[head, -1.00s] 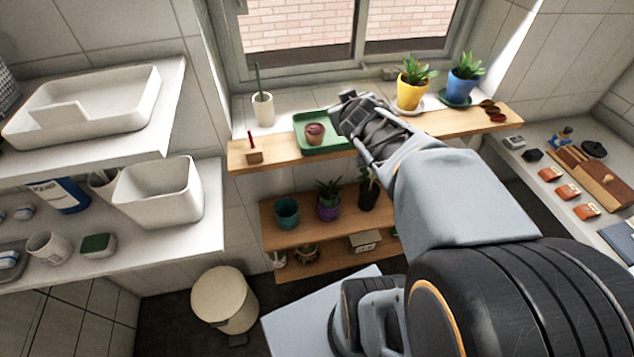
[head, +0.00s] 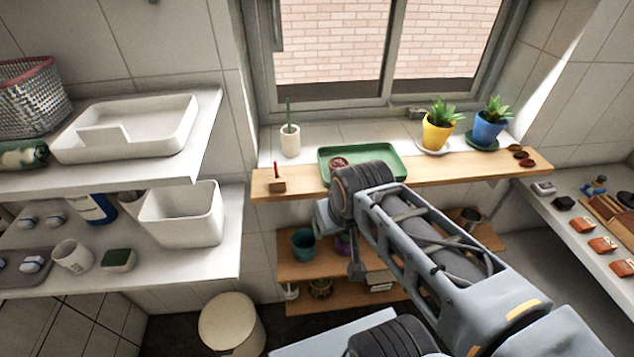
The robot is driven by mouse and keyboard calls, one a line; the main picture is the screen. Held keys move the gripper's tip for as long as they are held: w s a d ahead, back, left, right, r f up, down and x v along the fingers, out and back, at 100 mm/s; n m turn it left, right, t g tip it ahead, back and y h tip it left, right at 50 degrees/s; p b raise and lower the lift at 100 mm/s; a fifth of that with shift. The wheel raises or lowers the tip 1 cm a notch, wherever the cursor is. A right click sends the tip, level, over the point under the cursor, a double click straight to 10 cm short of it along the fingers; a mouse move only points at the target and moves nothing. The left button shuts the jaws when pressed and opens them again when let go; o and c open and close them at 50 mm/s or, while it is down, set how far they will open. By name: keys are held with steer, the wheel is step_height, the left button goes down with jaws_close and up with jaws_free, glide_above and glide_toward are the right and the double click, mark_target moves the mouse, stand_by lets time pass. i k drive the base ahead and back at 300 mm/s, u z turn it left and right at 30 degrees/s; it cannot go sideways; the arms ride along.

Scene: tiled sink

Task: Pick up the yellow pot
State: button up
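The yellow pot (head: 437,135) stands upright on a white saucer at the right part of the wooden window shelf, with a green spiky plant in it. My gripper (head: 346,240) is at the end of my arm, below and to the left of the yellow pot and in front of the wooden shelf. It is apart from the pot. My own wrist and forearm hide much of the gripper, so its fingers do not show clearly.
A blue pot (head: 488,130) with a plant stands just right of the yellow pot. A green tray (head: 390,152) lies to its left, and a white cup (head: 290,141) is further left. A lower wooden shelf (head: 300,268) holds several pots behind my arm.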

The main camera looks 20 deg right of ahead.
mark_target(439, 125)
steer(key=z, duration=1.3)
steer(key=k, duration=0.5)
steer(key=u, duration=0.65)
steer(key=i, duration=0.8)
steer(key=z, duration=0.05)
